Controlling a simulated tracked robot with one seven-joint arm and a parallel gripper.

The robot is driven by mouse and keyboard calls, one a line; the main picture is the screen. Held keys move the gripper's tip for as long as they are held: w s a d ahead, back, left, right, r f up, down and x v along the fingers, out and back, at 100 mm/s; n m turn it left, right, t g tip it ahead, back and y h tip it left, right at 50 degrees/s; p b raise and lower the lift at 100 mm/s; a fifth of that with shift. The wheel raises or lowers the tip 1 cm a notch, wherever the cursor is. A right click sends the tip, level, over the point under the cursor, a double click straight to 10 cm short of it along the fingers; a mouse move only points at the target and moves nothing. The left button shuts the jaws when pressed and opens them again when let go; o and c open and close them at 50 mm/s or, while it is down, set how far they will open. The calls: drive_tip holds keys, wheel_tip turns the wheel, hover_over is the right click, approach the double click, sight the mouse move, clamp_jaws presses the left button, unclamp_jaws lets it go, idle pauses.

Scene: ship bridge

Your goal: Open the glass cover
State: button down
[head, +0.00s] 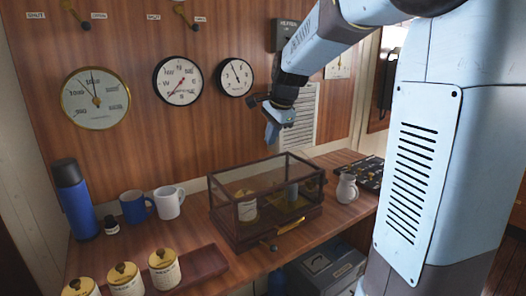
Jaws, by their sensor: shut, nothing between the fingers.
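The glass cover (247,184) is a clear box with a dark wooden frame. It stands on a wooden base on the desk, and it looks closed. A brass handle (291,227) shows low on its front side. Inside are a pale jar with a brass lid (246,207) and a brass and grey instrument (292,195). My gripper (270,140) points down above the back of the cover, apart from it. Its fingers look shut and hold nothing; they are small in this view.
Left of the cover are a white mug (169,203), a blue mug (133,207), a blue flask (75,200) and a small dark bottle (112,227). A white jug (347,188) stands close on the right.

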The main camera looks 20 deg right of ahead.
sight(258, 163)
drive_tip(key=x, duration=1)
drive_tip(key=shift+s+d+f, duration=0.1)
drive_tip(key=shift+d, duration=0.25)
drive_tip(key=shift+w+a, duration=0.2)
drive_tip(key=shift+w, duration=0.4)
drive_tip(key=shift+w+a, duration=0.15)
drive_tip(key=shift+w, duration=0.4)
drive_tip(key=shift+w+a, duration=0.25)
drive_tip(key=shift+w, duration=0.3)
